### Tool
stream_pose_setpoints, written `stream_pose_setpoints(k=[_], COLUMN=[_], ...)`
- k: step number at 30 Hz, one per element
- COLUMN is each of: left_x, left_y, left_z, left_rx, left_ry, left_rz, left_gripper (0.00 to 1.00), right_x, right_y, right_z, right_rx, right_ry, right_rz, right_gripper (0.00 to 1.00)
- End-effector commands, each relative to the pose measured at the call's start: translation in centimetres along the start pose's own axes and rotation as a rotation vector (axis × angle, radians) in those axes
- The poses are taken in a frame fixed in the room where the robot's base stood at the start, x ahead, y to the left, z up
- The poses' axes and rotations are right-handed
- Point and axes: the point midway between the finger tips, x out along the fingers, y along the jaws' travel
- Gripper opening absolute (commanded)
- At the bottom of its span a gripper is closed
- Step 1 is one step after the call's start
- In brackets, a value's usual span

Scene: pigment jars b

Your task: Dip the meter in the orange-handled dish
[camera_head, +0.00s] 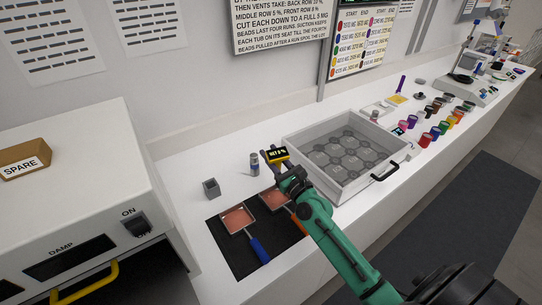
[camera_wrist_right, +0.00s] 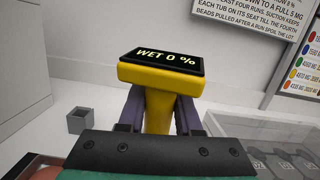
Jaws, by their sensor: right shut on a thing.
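The yellow meter (camera_head: 277,155) is held by my right gripper (camera_head: 287,174) above the back edge of the dark mat. In the right wrist view the meter (camera_wrist_right: 160,75) stands between the two fingers, its display reading "WET 0 %". Its lower end is hidden. The orange-handled dish (camera_head: 271,199), with reddish content, lies on the mat under and left of my right gripper; my green arm covers part of it and most of its handle. A blue-handled dish (camera_head: 237,219) with similar content lies to its left. My left gripper is out of view.
A small grey open block (camera_head: 211,188) and a grey-blue cylinder (camera_head: 254,164) stand behind the mat (camera_head: 228,254). A clear-lidded white drawer box (camera_head: 340,192) stands right of my gripper. A white oven-like unit (camera_head: 80,190) stands at left. Coloured jars are farther right.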

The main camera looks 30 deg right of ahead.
Motion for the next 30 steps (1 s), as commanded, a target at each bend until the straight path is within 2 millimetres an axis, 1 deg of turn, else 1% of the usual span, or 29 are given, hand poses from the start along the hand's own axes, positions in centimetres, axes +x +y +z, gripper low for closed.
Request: stream_pose_setpoints(k=[1, 30], left_x=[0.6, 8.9], left_y=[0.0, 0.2], left_z=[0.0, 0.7], left_rx=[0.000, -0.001], left_ry=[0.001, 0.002], left_rz=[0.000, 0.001], left_gripper=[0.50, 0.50], right_x=[-0.1, -1.6], right_y=[0.1, 0.9], right_z=[-0.6, -8.8], right_rx=[0.000, -0.001], right_ry=[0.000, -0.001], right_rz=[0.000, 0.000], right_gripper=[0.00, 0.00])
